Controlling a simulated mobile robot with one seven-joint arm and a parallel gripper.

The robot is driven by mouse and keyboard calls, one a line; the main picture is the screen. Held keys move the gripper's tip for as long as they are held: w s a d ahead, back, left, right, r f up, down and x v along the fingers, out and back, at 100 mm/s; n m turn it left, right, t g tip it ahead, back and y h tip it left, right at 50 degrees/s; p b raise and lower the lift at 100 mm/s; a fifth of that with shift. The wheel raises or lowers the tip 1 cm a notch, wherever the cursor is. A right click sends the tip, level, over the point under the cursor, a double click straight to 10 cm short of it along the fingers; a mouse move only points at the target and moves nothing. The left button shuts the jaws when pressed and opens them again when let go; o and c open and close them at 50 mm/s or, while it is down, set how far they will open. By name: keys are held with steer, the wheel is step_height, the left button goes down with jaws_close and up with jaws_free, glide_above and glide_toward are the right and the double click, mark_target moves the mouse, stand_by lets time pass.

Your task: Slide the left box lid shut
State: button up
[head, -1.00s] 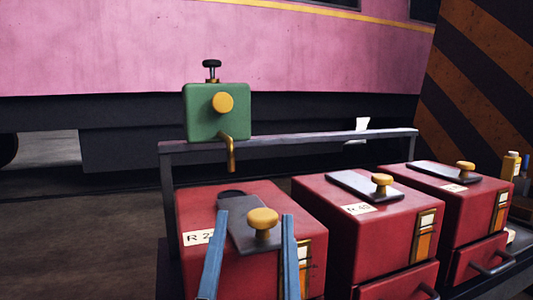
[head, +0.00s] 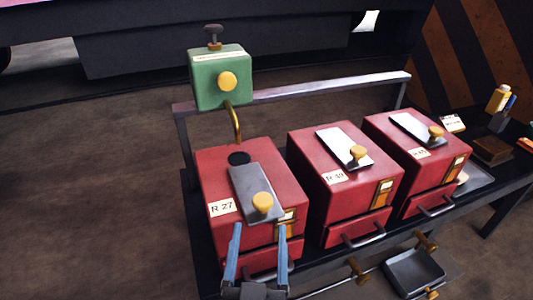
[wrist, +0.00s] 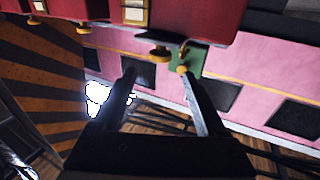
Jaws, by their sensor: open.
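The left box (head: 215,178) is red and labelled R 27. Its grey lid (head: 247,182) lies on the top toward the front edge and has a yellow knob (head: 262,203). A dark round hole (head: 238,158) shows uncovered behind the lid. My gripper (head: 259,231) is open and empty, with blue fingers just below the knob in the head view, apart from it. In the wrist view my gripper (wrist: 158,75) also shows open, and a yellow knob (wrist: 160,54) appears beyond the gap between the fingers. The exact distance to the knob is unclear.
A green box with a brass spout (head: 221,80) is above the back of the left box. Two more red boxes, the middle one (head: 315,195) and the right one (head: 400,170), stand to the right. Drawer handles (head: 362,236) stick out in front.

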mark_target(263, 189)
steer(key=shift+g, duration=0.3)
steer(key=w+p, duration=0.1)
steer(key=w, duration=0.2)
steer(key=w+p, duration=0.2)
steer(key=w, duration=0.2)
steer(key=w+d+p, duration=0.1)
steer(key=w, duration=0.3)
steer(key=shift+w, duration=0.25)
jaws_close()
stand_by(1.1)
